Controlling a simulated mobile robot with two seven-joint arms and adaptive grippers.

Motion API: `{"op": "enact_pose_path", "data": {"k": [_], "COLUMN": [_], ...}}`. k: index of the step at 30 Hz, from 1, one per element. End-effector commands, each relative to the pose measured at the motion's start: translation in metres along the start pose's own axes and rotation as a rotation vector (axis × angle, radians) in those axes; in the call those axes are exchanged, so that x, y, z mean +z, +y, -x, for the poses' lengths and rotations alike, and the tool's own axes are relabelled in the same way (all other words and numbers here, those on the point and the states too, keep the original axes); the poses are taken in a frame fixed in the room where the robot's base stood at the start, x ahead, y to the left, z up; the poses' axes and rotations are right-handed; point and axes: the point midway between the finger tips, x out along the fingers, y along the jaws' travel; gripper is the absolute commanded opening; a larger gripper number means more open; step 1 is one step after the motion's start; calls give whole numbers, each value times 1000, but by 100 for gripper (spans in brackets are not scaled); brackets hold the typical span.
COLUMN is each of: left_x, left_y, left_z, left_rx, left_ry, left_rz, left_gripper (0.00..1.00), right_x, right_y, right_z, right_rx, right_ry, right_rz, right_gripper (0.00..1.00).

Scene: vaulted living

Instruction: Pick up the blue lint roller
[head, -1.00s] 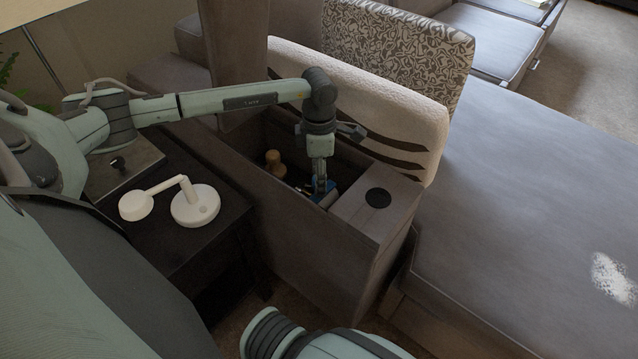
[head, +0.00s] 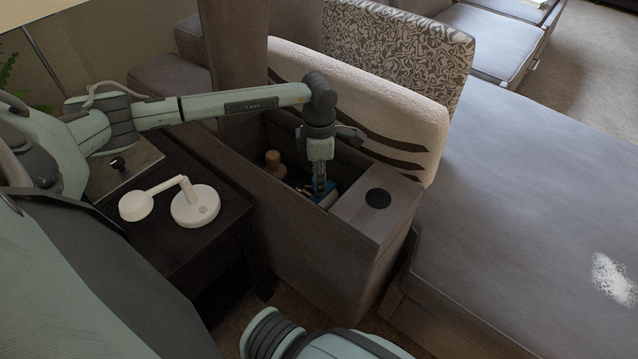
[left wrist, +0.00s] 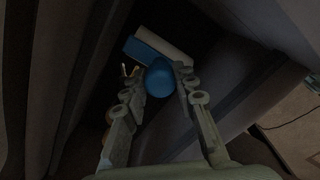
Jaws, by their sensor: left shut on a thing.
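The blue lint roller (left wrist: 158,80) is in the left wrist view, its rounded blue end between the fingers of my left gripper (left wrist: 155,78). My left gripper (head: 319,188) points down into the open storage compartment of the sofa arm (head: 290,215) and is shut on the roller. In the head view a little blue of the roller (head: 328,199) shows at the fingertips, low inside the compartment. The fingers hide most of it there. My right gripper is not in view; only part of my right arm shows at the bottom.
A brown wooden object (head: 274,165) stands in the compartment, left of the gripper. A flat lid section with a dark disc (head: 378,198) closes its right end. A white lamp (head: 195,205) stands on the dark side table. A cream cushion (head: 400,120) leans behind the compartment.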

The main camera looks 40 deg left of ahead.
Motion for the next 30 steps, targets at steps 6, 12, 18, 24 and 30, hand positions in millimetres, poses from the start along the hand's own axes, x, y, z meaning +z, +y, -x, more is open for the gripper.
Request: {"op": "enact_pose_path", "data": {"k": [6,12,18,24,30], "left_x": [0,1,0,1,1], "left_y": [1,1,2,1,1], "left_z": [3,21,63,113,153], "left_rx": [1,3,6,5,4], "left_ry": [-1,-3,-3,-3,-3], "left_rz": [0,1,-1,0,0], "left_gripper": [0,0,0,0,0], "right_x": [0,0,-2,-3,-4], "right_y": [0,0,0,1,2], "right_z": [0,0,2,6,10], "right_rx": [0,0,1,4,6], "right_ry": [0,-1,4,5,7], "right_rz": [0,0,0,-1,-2], "right_gripper": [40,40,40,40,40]}}
